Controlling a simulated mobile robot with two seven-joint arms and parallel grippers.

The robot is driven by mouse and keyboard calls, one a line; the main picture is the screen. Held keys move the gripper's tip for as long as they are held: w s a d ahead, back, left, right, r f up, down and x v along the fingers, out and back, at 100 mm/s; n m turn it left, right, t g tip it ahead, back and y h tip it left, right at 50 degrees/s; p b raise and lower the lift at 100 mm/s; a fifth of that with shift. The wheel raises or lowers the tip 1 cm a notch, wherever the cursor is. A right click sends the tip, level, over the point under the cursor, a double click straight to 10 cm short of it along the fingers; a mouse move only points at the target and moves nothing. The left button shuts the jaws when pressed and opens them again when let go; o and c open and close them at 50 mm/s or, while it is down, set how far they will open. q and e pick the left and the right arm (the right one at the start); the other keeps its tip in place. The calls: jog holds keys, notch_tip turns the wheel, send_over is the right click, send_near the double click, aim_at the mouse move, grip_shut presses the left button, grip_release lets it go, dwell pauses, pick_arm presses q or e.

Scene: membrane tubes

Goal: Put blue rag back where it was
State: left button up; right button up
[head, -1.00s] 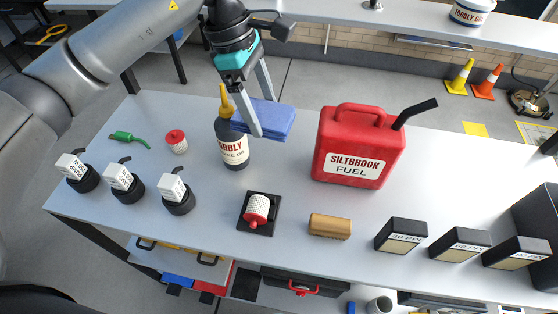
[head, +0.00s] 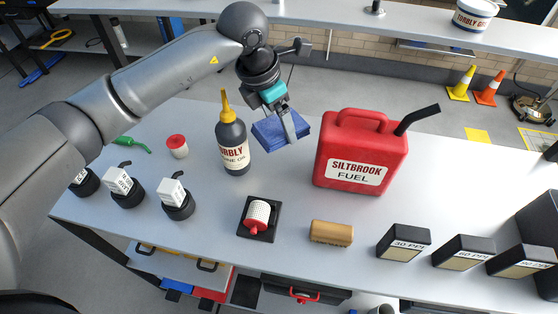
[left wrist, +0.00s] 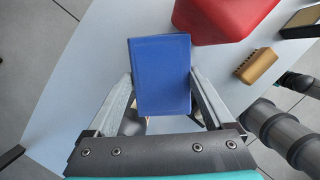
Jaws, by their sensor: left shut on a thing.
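The blue rag (head: 268,132) is a flat folded blue block over the bench, between the oil bottle and the red fuel can. My left gripper (head: 284,124) comes down on it from above and is shut on it. In the left wrist view the rag (left wrist: 161,72) lies between the two fingers, one along each side. I cannot tell whether its underside touches the bench. My right gripper is not in view.
The dark oil bottle (head: 232,145) with a yellow nozzle stands just left of the rag. The red fuel can (head: 350,150) stands close on the right. Bench between is clear.

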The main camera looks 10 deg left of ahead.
aim_at(265, 131)
pick_arm(q)
notch_tip(265, 131, down, 12)
jog(key=shift+f+b, duration=0.15)
jog(key=shift+b, duration=0.6)
jog(key=shift+f, duration=0.2)
jog(key=o, duration=0.9)
jog(key=shift+r, duration=0.15)
jog(key=shift+r, duration=0.35)
jog(key=p+v, duration=0.2)
jog(key=v, duration=0.9)
jog(key=shift+s+a+r, duration=0.1)
jog(key=shift+s+r, duration=0.05)
jog(key=shift+r, duration=0.05)
